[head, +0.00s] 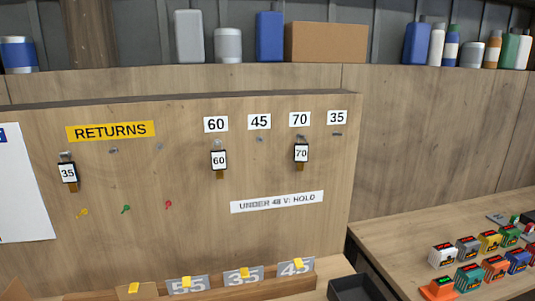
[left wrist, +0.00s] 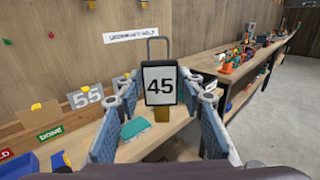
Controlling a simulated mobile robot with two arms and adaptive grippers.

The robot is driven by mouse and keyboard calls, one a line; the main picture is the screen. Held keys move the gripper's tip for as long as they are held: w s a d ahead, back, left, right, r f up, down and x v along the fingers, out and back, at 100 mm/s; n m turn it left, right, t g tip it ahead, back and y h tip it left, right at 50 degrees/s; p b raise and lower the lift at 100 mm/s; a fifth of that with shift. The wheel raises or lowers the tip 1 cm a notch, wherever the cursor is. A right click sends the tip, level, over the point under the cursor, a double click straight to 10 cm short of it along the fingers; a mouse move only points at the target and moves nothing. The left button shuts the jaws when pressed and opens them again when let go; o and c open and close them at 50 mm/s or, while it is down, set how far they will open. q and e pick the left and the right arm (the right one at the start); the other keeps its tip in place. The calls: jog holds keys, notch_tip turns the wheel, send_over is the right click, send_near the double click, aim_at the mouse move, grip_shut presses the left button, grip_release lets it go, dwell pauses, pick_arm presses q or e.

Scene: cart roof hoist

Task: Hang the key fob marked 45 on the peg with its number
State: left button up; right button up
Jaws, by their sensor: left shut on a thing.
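The key fob marked 45 (left wrist: 160,82) is a dark-framed tag with a white face, a grey loop on top and a brown-yellow lower end. My left gripper (left wrist: 162,92) is shut on it in the left wrist view, loop upward and number facing the camera. In the head view the "45" label (head: 259,121) is on the wooden board, and the small peg (head: 259,139) under it is bare. Fob 60 (head: 219,160) hangs under the 60 label and fob 70 (head: 301,154) under the 70 label. Neither gripper shows in the head view.
Fob 35 (head: 67,173) hangs below the yellow RETURNS sign (head: 111,131); the 35 peg (head: 337,134) is bare. Numbered cards with yellow clips, including one marked 45 (head: 295,267), stand on a ledge below. A dark tray (head: 360,288) and a bench of coloured blocks (head: 468,246) are right.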

pick_arm(q)
jog(key=shift+w+a+r+n+t+y, duration=1.35)
jog(key=shift+a+n+y, duration=1.4)
jog(key=shift+y, duration=1.65)
notch_tip(320, 180, down, 14)
jog(key=b, duration=1.3)
jog(key=shift+w+d+b, duration=0.15)
jog(key=shift+d+b, duration=0.05)
jog(key=shift+b, duration=0.1)
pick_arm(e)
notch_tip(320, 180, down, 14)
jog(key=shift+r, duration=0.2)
pick_arm(q)
jog(key=shift+g, duration=0.25)
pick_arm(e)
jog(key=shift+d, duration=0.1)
